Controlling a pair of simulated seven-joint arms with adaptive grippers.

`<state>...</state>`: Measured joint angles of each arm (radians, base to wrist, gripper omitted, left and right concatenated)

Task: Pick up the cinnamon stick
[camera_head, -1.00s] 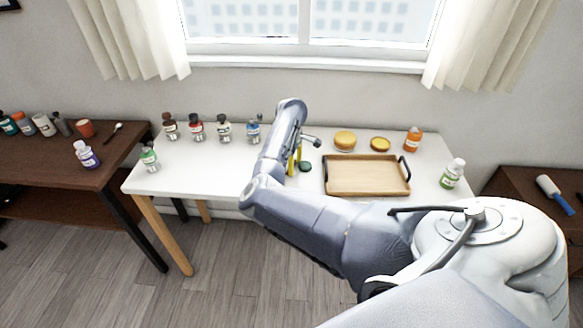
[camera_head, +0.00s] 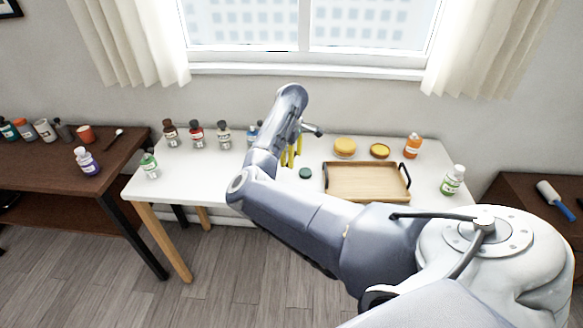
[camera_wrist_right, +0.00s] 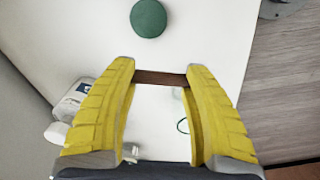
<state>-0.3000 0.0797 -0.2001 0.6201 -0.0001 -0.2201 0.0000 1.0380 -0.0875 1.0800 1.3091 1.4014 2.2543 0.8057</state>
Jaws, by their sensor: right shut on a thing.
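The cinnamon stick (camera_wrist_right: 160,78) is a short dark brown bar in the right wrist view, lying crosswise between the yellow fingertips. My right gripper (camera_head: 291,160) is shut on it, and the fingers point at the white table. The stick appears held above the tabletop. In the head view I cannot make out the stick; my own arm and fingers cover that area. My left gripper is not in view.
A dark green round object (camera_head: 305,173) lies beside the gripper. A wooden tray (camera_head: 327,188) with black handles is to the right. Yellow round items (camera_head: 344,147), an orange bottle (camera_head: 412,146) and a green-labelled bottle (camera_head: 453,180) stand nearby. Several bottles (camera_head: 196,135) line the back left.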

